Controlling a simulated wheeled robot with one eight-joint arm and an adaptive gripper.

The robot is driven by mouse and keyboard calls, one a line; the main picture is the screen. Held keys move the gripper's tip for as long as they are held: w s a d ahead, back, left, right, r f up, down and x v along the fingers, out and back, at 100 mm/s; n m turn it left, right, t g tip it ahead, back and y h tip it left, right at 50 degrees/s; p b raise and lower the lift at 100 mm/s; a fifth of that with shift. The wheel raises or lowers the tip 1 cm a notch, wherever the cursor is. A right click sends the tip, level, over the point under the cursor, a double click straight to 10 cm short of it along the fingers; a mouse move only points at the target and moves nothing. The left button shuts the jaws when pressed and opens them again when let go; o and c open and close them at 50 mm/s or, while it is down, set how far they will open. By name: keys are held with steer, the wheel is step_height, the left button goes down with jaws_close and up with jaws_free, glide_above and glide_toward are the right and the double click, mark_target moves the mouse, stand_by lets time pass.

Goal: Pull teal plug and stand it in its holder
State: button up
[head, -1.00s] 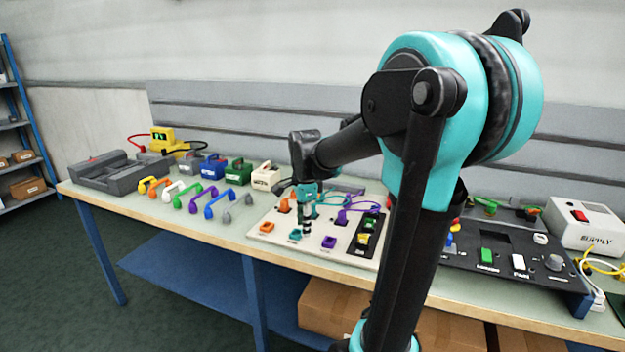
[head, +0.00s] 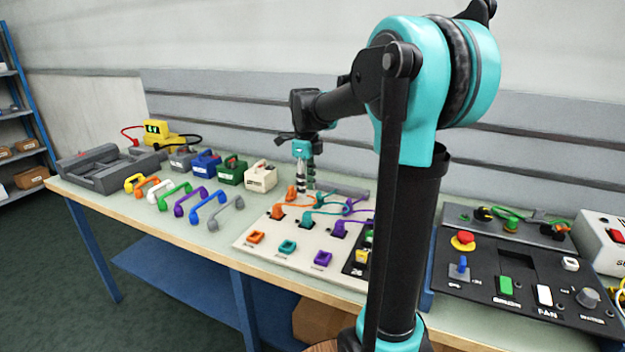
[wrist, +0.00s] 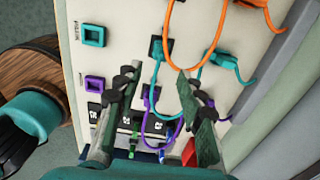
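The teal plug (head: 307,219) sits at a black socket in the middle of the pale board, with a teal cable running back from it. In the wrist view the teal plug (wrist: 157,49) shows just beyond the fingertips. The teal square holder (head: 287,247) is near the board's front edge and looks empty; it also shows in the wrist view (wrist: 93,35). My gripper (head: 305,184) hangs above the back of the board, pointing down. In the wrist view its fingers (wrist: 158,80) are apart with nothing gripped between them.
Orange plug (head: 277,213) and purple plug (head: 339,229) flank the teal one, with cables looping close by. Orange holder (head: 256,237) and purple holder (head: 322,259) flank the teal holder. Several coloured handles (head: 190,200) lie left. A black control panel (head: 525,275) stands right.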

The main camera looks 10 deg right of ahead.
mark_target(307, 213)
steer(key=shift+w+d+f, duration=0.1)
steer(key=shift+f, duration=0.15)
step_height(307, 213, down, 8)
steer(key=shift+f, duration=0.2)
steer(key=shift+c, duration=0.3)
jaws_close()
steer(key=shift+r, duration=0.15)
stand_by(1.1)
steer(key=shift+r, duration=2.35)
